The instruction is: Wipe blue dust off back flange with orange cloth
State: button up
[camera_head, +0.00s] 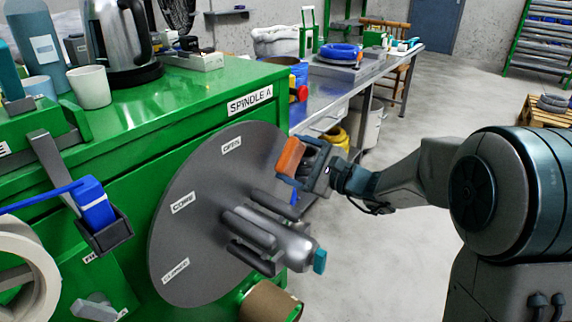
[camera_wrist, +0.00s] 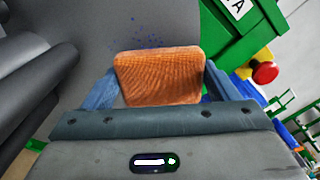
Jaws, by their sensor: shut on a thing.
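My gripper (camera_head: 303,160) is shut on the orange cloth (camera_head: 290,156), a folded pad. In the wrist view the cloth (camera_wrist: 158,76) sits between my two fingers. The large grey round flange (camera_head: 205,215) stands upright on the green machine, with labels on its face. The cloth is near the flange's upper right edge; I cannot tell whether it touches. Blue dust (camera_wrist: 150,43) shows as small specks on the grey surface just beyond the cloth in the wrist view. The dust cannot be made out in the head view, where my gripper is close to that edge.
A grey spindle hub with bars (camera_head: 270,240) sticks out from the flange's middle, below my gripper. The green cabinet top (camera_head: 200,90) holds a kettle (camera_head: 120,40) and a white mug (camera_head: 90,87). A red knob (camera_wrist: 265,72) is right of the cloth. Open floor lies to the right.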

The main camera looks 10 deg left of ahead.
jog(key=shift+w+d, duration=0.4)
jog(key=shift+w, duration=0.1)
jog(key=shift+s+b, duration=0.1)
jog(key=shift+b, duration=0.25)
jog(key=s+a+b, duration=0.2)
jog(key=s+b, duration=0.1)
jog(key=s, duration=0.4)
jog(key=shift+a+b, duration=0.3)
jog(key=shift+s+f, duration=0.15)
jog(key=shift+s, duration=0.05)
jog(key=v, duration=0.6)
jog(key=shift+b, duration=0.4)
